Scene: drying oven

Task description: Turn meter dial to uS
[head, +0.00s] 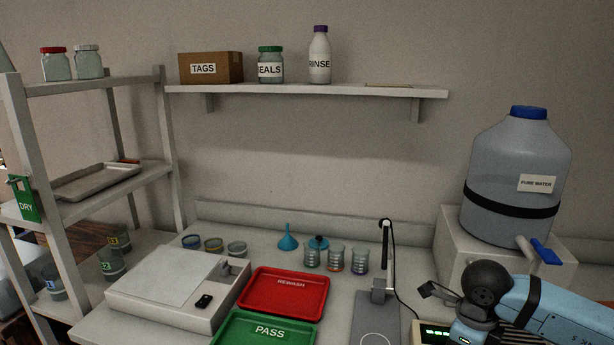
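A meter (436,331) with a lit green display shows only in part at the bottom edge, right of the probe stand. My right arm covers its right side, and its dial cannot be made out. My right arm comes in from the right. A small dark part at its end, probably my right gripper (432,290), is above and behind the meter, apart from it. Its fingers are too small to tell open from shut. My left gripper is not in view.
A probe stand (384,280) with a cable stands left of the meter. A red tray (270,307), a green tray (240,340), several beakers (336,258) and a white device (160,320) fill the bench. A large water jug (515,165) stands at right.

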